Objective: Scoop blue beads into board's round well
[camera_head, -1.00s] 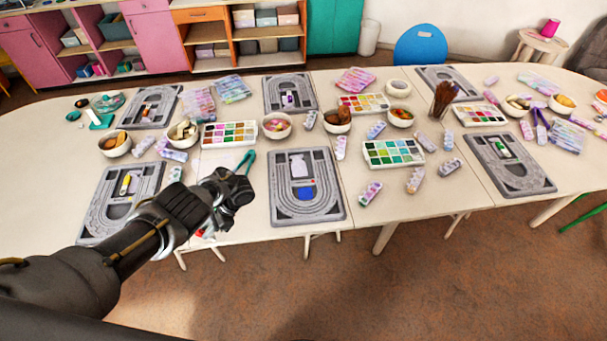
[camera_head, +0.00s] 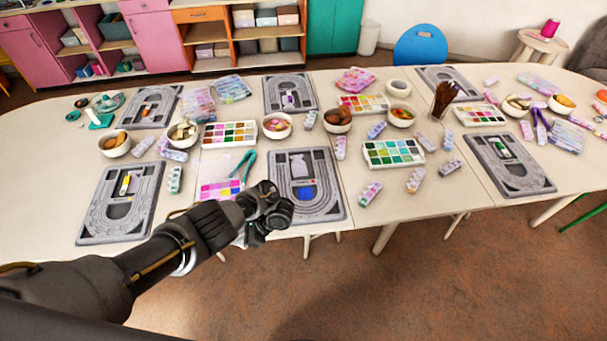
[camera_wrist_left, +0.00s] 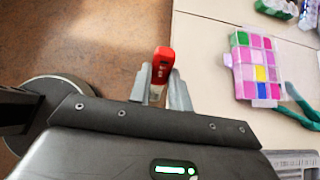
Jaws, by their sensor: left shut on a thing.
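My left gripper (camera_head: 270,212) is over the near edge of the middle grey bead board (camera_head: 334,203), at its lower left corner. In the left wrist view my left gripper (camera_wrist_left: 162,82) is shut on a small red-topped tool (camera_wrist_left: 163,62), with a paler part between the fingers. Its lower end is hidden, so I cannot tell its full shape. Blue beads (camera_head: 307,195) lie in a recess in the near half of the middle board, just right of the gripper. I cannot clearly make out a separate round well. My right gripper is not in view.
A pink bead box (camera_head: 215,192) and teal pliers (camera_head: 243,164) lie left of the middle board. Another grey board (camera_head: 90,218) is farther left. A paint palette (camera_head: 395,152) lies to the right. The table's front edge is under my left arm.

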